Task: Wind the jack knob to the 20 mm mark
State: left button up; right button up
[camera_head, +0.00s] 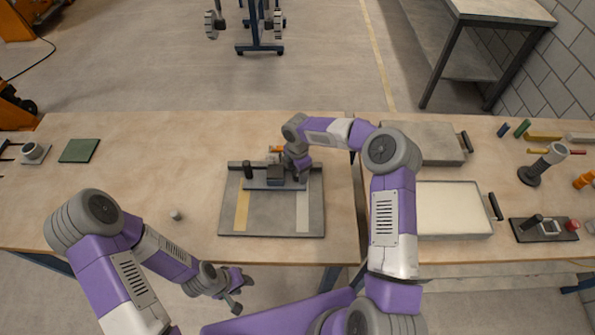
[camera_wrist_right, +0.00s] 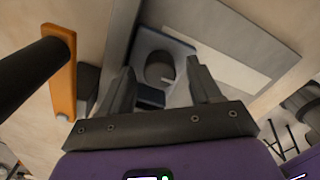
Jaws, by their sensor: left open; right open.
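The tilting bed (camera_head: 270,218) is a grey board on the middle table, with a tan strip at its left and a pale strip at its right. I cannot read any scale mark. My left gripper (camera_head: 236,292) is open and empty, in front of the table edge.
A small grey ball-like object (camera_head: 176,215) lies left of the board. A green pad (camera_head: 79,150) is at the far left. Right are a pale-filled tray (camera_head: 452,238), a grey lidded box (camera_head: 425,148) and a black stand (camera_head: 530,176). The table left of the board is mostly clear.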

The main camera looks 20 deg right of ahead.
jog(key=shift+f, duration=0.1)
jog(key=c, duration=1)
jog(key=shift+c, duration=0.2)
